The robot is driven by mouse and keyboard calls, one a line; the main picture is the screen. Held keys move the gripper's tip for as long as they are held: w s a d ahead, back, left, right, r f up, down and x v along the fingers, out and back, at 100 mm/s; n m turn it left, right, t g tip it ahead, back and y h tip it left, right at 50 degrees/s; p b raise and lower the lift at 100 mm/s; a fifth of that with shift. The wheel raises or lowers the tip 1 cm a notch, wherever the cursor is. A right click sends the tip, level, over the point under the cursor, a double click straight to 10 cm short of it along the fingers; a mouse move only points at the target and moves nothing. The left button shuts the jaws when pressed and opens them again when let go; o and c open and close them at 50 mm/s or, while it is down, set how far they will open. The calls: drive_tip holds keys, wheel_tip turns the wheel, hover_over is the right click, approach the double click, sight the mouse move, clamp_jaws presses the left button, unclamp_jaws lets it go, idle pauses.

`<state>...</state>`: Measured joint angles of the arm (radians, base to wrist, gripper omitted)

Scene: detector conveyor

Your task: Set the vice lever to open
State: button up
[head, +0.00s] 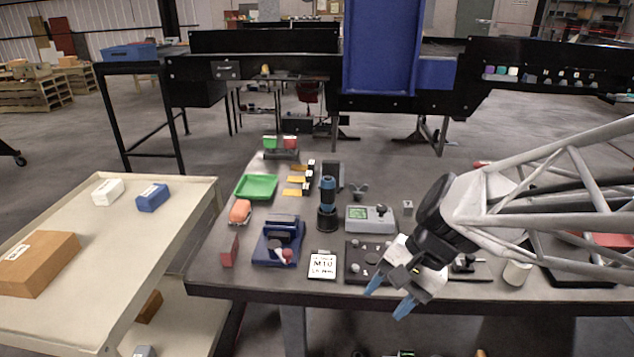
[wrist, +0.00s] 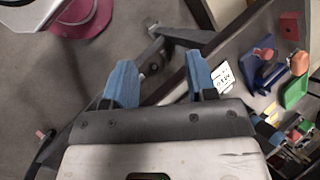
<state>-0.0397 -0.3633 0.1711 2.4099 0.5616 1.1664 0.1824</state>
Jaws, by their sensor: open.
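A blue device that looks like the vice (head: 278,243) stands on the left part of the dark table. A lever with a red ball (head: 287,254) shows at its front; I cannot tell its setting. The vice also shows at the right of the wrist view (wrist: 259,76), with a red part on it. My gripper (head: 389,296) is open and empty, with blue fingertips pointing down over the table's front edge, right of the vice and apart from it. In the wrist view the open fingers (wrist: 160,76) have floor and the table edge beyond them.
A white label card (head: 322,265) lies between vice and gripper. A dark panel with knobs (head: 363,262) is beside my gripper. A green tray (head: 256,187), an orange object (head: 240,211) and a red block (head: 230,250) are near the vice. A cart (head: 150,235) stands left.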

drive_tip(key=w+a+f+m+y, duration=0.3)
drive_tip(key=w+a+m+y, duration=0.1)
drive_tip(key=w, duration=0.2)
drive_tip(key=w+a+f+m+y, duration=0.2)
drive_tip(key=w+a+m+y, duration=0.2)
drive_tip(key=w+a, duration=0.1)
drive_tip(key=w+a+f+m+y, duration=0.3)
drive_tip(key=w+a+y, duration=0.1)
drive_tip(key=w, duration=0.3)
drive_tip(key=shift+w+a+f+m, duration=0.1)
drive_tip(key=shift+a+f+m, duration=0.1)
drive_tip(key=shift+a, duration=0.2)
drive_tip(key=shift+w+a+f+m, duration=0.1)
drive_tip(key=shift+a+m, duration=0.1)
drive_tip(key=shift+a, duration=0.15)
drive_tip(key=shift+s+a, duration=0.1)
drive_tip(key=shift+a, duration=0.05)
drive_tip(key=shift+s+a, duration=0.25)
drive_tip(key=shift+a, duration=1.65)
drive_tip(key=shift+s+a, duration=0.2)
drive_tip(key=shift+a, duration=1.65)
clamp_jaws()
